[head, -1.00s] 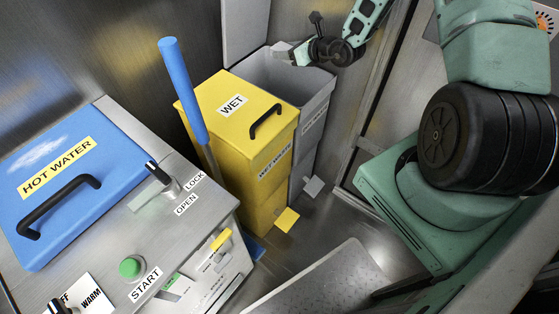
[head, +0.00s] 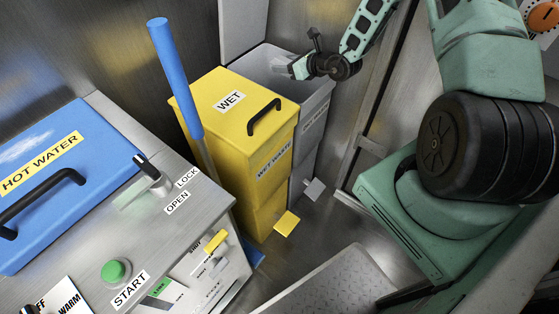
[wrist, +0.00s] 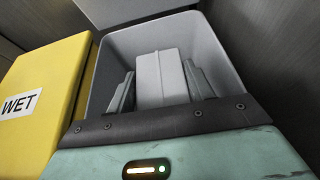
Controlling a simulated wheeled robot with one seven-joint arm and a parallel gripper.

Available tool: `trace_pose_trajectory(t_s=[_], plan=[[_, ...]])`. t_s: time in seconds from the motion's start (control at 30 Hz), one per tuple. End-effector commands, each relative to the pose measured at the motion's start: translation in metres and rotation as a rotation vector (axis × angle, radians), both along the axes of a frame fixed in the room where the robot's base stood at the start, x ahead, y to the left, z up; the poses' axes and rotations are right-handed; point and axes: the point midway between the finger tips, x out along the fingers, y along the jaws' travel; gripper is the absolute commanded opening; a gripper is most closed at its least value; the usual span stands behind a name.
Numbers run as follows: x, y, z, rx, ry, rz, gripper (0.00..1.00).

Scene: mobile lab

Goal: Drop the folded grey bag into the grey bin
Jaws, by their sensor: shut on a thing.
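The folded grey bag (wrist: 162,76) shows as a pale block between my two fingers in the wrist view. My gripper (wrist: 162,85) is shut on it. The grey bin (wrist: 205,32) stands open, its lid raised at the back, and the bag appears over or within its mouth; the exact depth is hard to tell. In the head view my gripper (head: 290,67) is at the mouth of the grey bin (head: 318,98), and the bag is mostly hidden or too small to make out there.
The yellow wet-waste bin (head: 235,115), lid shut, stands directly left of the grey bin. A blue upright handle (head: 175,75) rises in front of it. The hot-water unit (head: 120,215) fills the lower left. Metal walls are close behind and to the right.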

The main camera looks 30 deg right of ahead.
Motion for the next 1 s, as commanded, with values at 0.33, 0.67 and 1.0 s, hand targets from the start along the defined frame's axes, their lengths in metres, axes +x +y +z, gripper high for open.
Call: trace_pose_trajectory(t_s=[0.33, 0.67, 1.0], plan=[[0.0, 0.0, 0.0, 0.0, 0.0, 0.0, 0.78], [-0.022, -0.009, 0.01, -0.001, 0.001, -0.003, 0.78], [-0.091, -0.032, 0.04, -0.001, 0.001, -0.004, 0.78]])
